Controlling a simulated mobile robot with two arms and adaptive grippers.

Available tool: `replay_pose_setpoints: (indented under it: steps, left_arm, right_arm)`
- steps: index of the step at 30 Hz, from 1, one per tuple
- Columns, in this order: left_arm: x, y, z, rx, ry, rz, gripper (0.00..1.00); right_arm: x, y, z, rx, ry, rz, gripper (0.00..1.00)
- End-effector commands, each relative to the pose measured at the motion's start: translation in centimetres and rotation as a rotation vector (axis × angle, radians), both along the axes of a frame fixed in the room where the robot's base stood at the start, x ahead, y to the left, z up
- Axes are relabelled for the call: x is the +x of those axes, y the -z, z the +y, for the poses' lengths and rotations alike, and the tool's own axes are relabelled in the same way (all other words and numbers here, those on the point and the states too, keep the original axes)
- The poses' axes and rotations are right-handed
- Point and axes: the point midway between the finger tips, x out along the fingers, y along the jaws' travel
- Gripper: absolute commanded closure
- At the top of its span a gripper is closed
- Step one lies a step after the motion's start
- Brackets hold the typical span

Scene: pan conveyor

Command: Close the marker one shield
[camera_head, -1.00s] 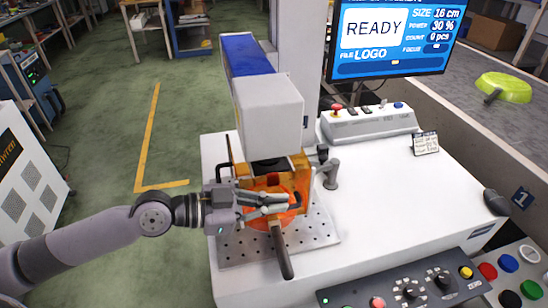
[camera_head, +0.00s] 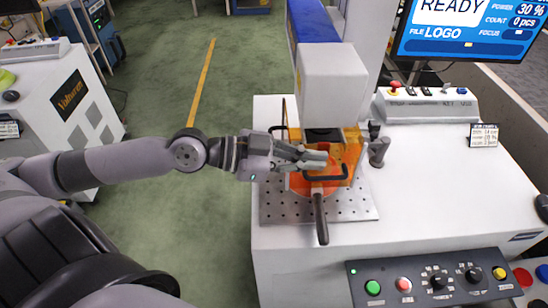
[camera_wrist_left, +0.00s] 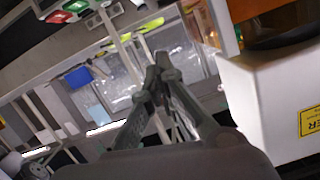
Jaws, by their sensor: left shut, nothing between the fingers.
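The marker's shield (camera_head: 352,152) is a see-through orange guard below the white marker head (camera_head: 332,85). Its black bar handle (camera_head: 326,177) faces the front, above the pan. I cannot tell how far down the shield is. An orange pan (camera_head: 297,186) lies on the perforated plate (camera_head: 350,208), its dark handle (camera_head: 321,222) pointing to the front. My left gripper (camera_head: 322,160) is shut and empty, in front of the shield and just above the bar handle. Whether it touches the shield is unclear. In the left wrist view its fingers (camera_wrist_left: 160,75) are together. My right gripper is not in view.
The control box (camera_head: 425,108) stands at the back right below the screen (camera_head: 465,30), which reads READY. A button panel (camera_head: 430,282) runs along the front. A white cabinet (camera_head: 75,110) stands at the left.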

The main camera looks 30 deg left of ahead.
Motion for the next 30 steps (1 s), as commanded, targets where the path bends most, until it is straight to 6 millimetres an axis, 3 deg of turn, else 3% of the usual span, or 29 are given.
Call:
replay_pose_setpoints:
  steps: [11, 30]
  left_arm:
    - [-1.5, -0.3, 1.7, -0.002, 0.002, 0.005, 1.0]
    - [-4.2, -1.8, 5.5, -0.003, 0.001, 0.002, 1.0]
  right_arm:
    - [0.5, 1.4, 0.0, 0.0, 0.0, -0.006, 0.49]
    - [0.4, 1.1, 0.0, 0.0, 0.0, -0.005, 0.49]
